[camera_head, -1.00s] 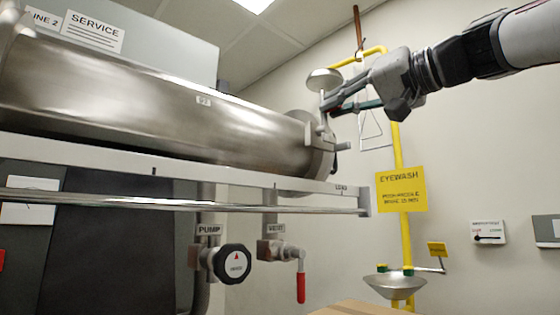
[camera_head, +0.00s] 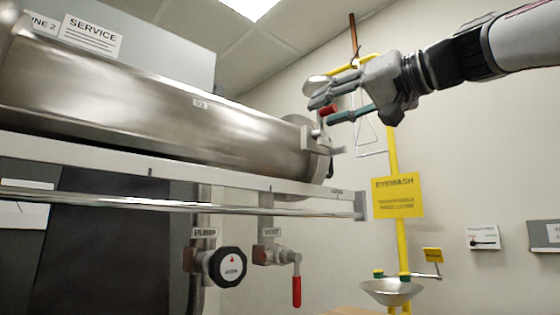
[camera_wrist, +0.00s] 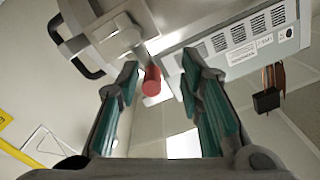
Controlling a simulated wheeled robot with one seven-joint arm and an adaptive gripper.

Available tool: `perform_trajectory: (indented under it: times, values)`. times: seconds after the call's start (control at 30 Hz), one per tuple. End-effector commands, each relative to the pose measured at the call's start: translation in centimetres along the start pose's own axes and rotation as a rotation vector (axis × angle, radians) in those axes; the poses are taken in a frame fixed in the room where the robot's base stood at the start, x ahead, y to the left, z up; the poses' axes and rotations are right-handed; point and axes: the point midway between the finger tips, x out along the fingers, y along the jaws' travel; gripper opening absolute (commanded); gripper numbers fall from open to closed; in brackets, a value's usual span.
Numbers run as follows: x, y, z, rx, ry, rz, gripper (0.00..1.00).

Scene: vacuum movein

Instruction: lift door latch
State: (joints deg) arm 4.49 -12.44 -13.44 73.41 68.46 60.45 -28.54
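The door latch is a metal lever with a red knob (camera_head: 328,109) at the door end of the long steel cylinder (camera_head: 150,95). My gripper (camera_head: 322,108) is open, with one finger above the red knob and one below it in the head view. In the wrist view the red end (camera_wrist: 152,82) and its pale metal stem (camera_wrist: 132,42) show between the two teal-padded fingers of my gripper (camera_wrist: 160,66), nearer the left finger. I cannot tell whether either finger touches it. The door face is partly hidden in the head view.
A rail (camera_head: 180,206) runs in front below the cylinder. A yellow eyewash pipe (camera_head: 392,150) with a sign (camera_head: 398,195) stands behind my arm. A black handle (camera_wrist: 68,30) is on the door. Pump (camera_head: 228,267) and vent valves (camera_head: 296,285) sit below.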

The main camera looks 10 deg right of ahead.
Motion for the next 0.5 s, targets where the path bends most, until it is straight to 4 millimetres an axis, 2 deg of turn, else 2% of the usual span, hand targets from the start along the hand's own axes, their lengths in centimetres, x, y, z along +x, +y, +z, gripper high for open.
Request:
perform_trajectory:
  times: [0.27, 0.37, 0.5]
  values:
    - [-0.5, 0.2, -0.2, 0.002, 0.005, 0.005, 0.34]
    - [-1.7, 0.1, -0.2, 0.0, 0.006, 0.005, 0.34]
    - [-4.3, 0.1, -0.2, 0.001, 0.007, 0.005, 0.34]
